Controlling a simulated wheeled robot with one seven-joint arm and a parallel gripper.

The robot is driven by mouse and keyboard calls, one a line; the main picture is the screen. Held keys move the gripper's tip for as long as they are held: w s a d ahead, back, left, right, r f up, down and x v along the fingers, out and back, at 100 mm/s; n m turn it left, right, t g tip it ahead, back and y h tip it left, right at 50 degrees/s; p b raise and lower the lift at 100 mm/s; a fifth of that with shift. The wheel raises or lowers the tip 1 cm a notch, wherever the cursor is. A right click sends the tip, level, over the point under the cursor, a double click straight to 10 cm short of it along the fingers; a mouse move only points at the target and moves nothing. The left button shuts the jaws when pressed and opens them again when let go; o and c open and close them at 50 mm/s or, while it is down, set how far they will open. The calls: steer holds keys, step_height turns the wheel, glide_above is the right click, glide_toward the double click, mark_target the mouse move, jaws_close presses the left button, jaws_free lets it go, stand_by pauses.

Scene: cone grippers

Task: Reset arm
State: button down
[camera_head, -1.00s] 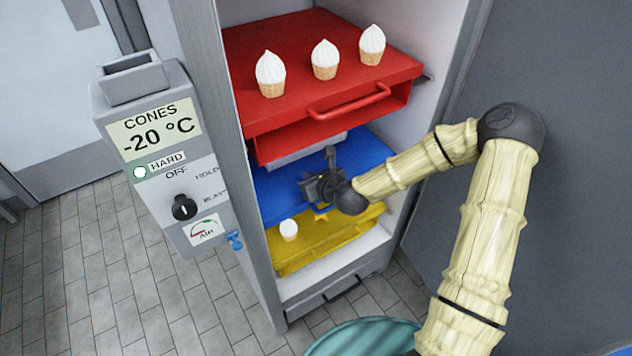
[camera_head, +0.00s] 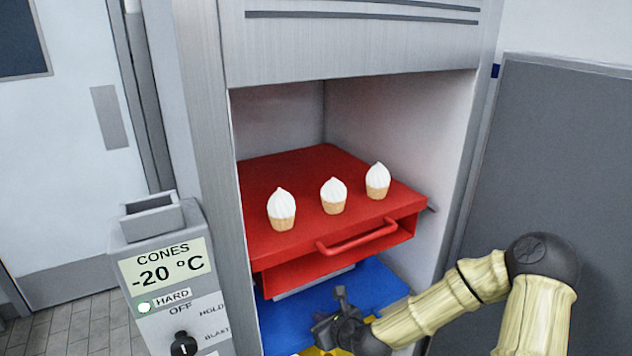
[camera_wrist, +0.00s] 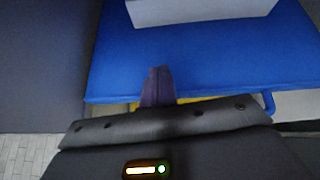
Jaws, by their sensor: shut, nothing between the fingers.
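In the head view my gripper (camera_head: 333,308) is over the front of the blue shelf (camera_head: 375,283), below the red shelf (camera_head: 270,190). In the wrist view its closed fingers (camera_wrist: 157,86) point over the blue shelf (camera_wrist: 220,60), with nothing between them. Three cones with white swirled tops stand upright on the red shelf: a left one (camera_head: 281,209), a middle one (camera_head: 333,195) and a right one (camera_head: 377,181). My arm reaches in from the lower right.
The red shelf has a handle (camera_head: 357,237) on its front. A yellow shelf (camera_head: 320,351) shows slightly below the blue one. A control box (camera_head: 165,265) reading "CONES -20 °C" stands left of the cabinet. A grey panel (camera_head: 560,160) is at the right.

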steer(key=s+d+r+n+g+h+p, duration=0.3)
steer(key=s+d+r+n, duration=0.4)
steer(key=n, duration=0.7)
steer(key=s+d+r+n+g+h+p, duration=0.3)
steer(key=s+d+r+n, duration=0.3)
steer(key=s+n, duration=0.5)
steer(key=n+g, duration=0.1)
steer(key=n, duration=0.2)
steer(key=shift+s+d+r+n, duration=0.3)
steer(key=shift+s+d+r, duration=0.05)
steer(key=shift+d+r, duration=0.05)
